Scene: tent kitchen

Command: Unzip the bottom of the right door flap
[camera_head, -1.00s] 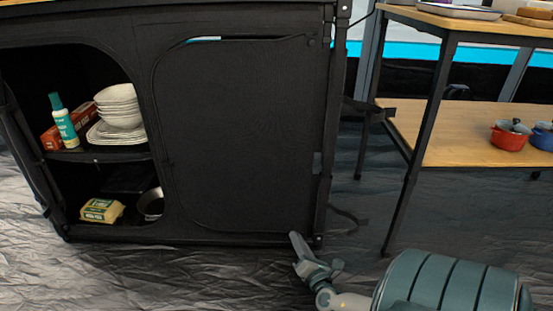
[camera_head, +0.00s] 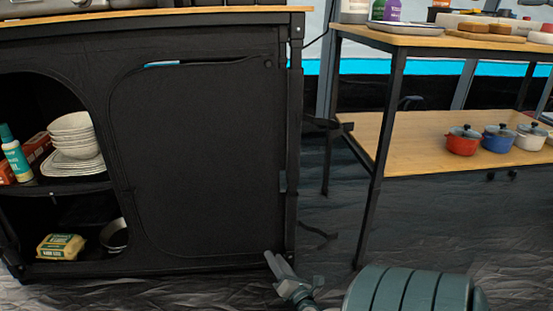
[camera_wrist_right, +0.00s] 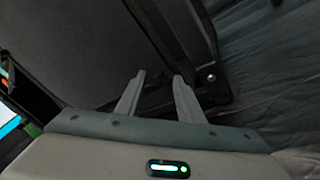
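The right door flap (camera_head: 200,160) is a black fabric panel on the front of the black cabinet. Its side and bottom edges lie against the frame, and a light blue gap shows at its upper left edge. My right gripper (camera_head: 276,267) is by the lower right corner of the flap. In the right wrist view its two fingers (camera_wrist_right: 157,95) are apart with nothing visible between them, in front of the cabinet's bottom corner. The zipper pull at the bottom cannot be made out. My left gripper is not in view.
The open left compartment (camera_head: 62,189) holds white bowls (camera_head: 73,137), a teal bottle (camera_head: 15,155), a yellow package (camera_head: 61,246) and a metal pan (camera_head: 114,236). A wooden shelf table (camera_head: 420,150) with several pots stands at the right. Dark straps (camera_head: 320,231) hang beside the cabinet.

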